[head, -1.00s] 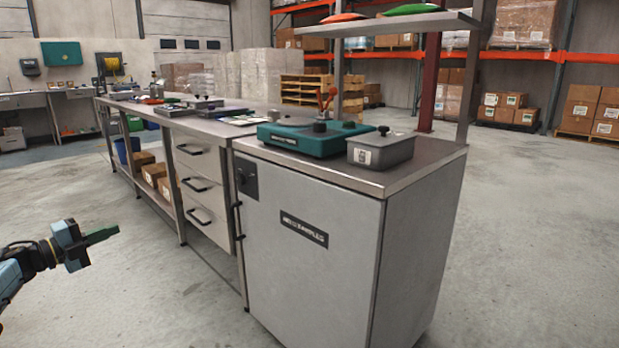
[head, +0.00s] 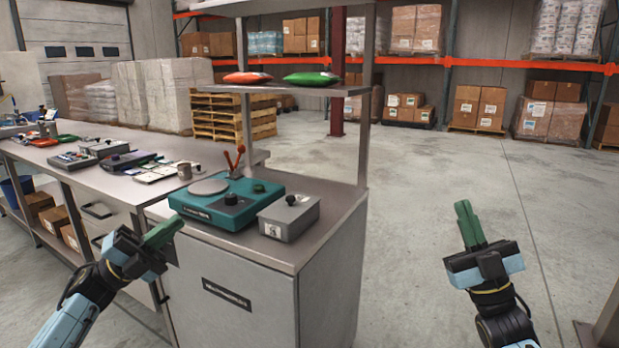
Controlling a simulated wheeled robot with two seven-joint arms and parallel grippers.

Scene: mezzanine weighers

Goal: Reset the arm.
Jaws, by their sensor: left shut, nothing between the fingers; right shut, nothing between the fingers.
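My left gripper (head: 163,232) is shut and empty, with its green fingers together. In the picture it overlaps the front left edge of the cabinet (head: 255,300); I cannot tell how close it is to it. My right gripper (head: 468,220) is shut and empty, fingers pointing up, over open floor to the right of the cabinet. Both arms come in from the bottom of the head view.
A shelf (head: 300,90) above holds a red pouch (head: 248,78) and a green pouch (head: 305,79). The long bench (head: 120,184) runs left. Floor (head: 415,190) at right is clear.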

